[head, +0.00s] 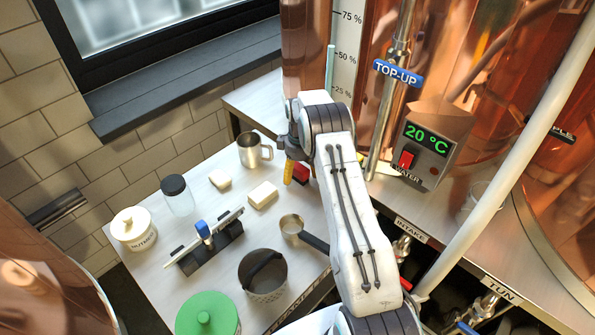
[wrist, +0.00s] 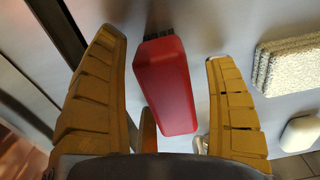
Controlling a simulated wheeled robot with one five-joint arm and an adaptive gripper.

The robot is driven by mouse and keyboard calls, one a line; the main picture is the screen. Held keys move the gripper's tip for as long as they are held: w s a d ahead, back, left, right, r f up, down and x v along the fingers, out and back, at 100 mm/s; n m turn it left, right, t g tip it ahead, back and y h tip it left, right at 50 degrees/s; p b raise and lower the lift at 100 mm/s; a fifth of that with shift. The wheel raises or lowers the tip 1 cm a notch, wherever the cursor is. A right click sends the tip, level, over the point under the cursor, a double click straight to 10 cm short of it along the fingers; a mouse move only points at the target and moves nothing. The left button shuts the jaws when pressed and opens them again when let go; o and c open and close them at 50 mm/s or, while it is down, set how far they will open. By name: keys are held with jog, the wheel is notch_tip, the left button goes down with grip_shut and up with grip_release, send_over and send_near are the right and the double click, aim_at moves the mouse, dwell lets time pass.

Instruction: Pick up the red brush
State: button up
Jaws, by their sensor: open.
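The red brush (head: 301,173) lies on the steel table, partly hidden by my gripper (head: 289,170) in the head view. In the wrist view the red brush (wrist: 165,85) shows a red body with dark bristles at its upper end. My gripper (wrist: 166,50) is open, its two yellow fingers on either side of the brush. Gaps show between the brush and both fingers. I cannot tell how far the fingertips are above the table.
A metal mug (head: 250,151) stands behind left of the gripper. Two pale blocks (head: 263,195) (head: 220,179), a scoop (head: 291,227) and a dark basket (head: 263,282) are on the table. A control box (head: 425,148) and copper vessel stand to the right.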

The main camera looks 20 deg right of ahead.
aim_at(299, 164)
jog(key=shift+c, duration=0.3)
jog(key=c, duration=1.3)
jog(key=shift+o, duration=0.2)
notch_tip(299, 164, up, 10)
jog(key=o, duration=0.6)
jog(key=c, duration=0.4)
jog(key=shift+a, duration=0.15)
jog(key=shift+c, duration=0.6)
